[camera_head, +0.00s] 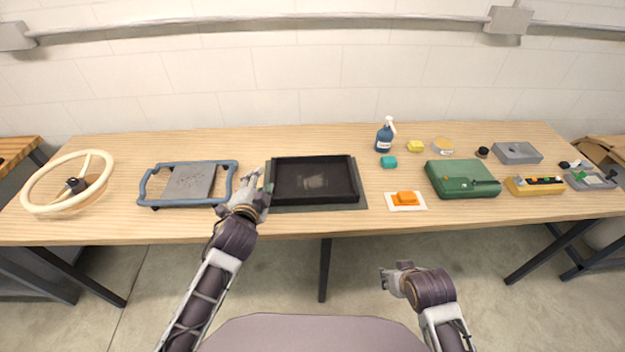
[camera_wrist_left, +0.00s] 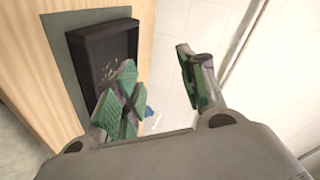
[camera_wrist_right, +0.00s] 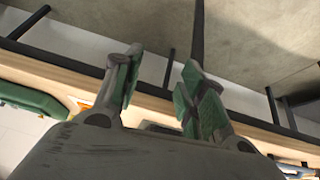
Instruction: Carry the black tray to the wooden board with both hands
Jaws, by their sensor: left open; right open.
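The black tray (camera_head: 318,198) is a shallow rectangular tray lying flat on a dark green mat (camera_head: 362,204) at the middle of the table. A pale mark shows on its floor. My left gripper (camera_head: 257,186) is open and empty at the tray's left side, close to its left wall; I cannot tell whether it touches. In the left wrist view the tray (camera_wrist_left: 130,62) shows beyond one finger. My right gripper (camera_head: 388,276) is open and empty, in front of the table's front edge, apart from the tray. I cannot make out a separate wooden board for certain.
A blue-framed grey panel (camera_head: 190,182) and a cream steering wheel (camera_head: 68,183) lie left.

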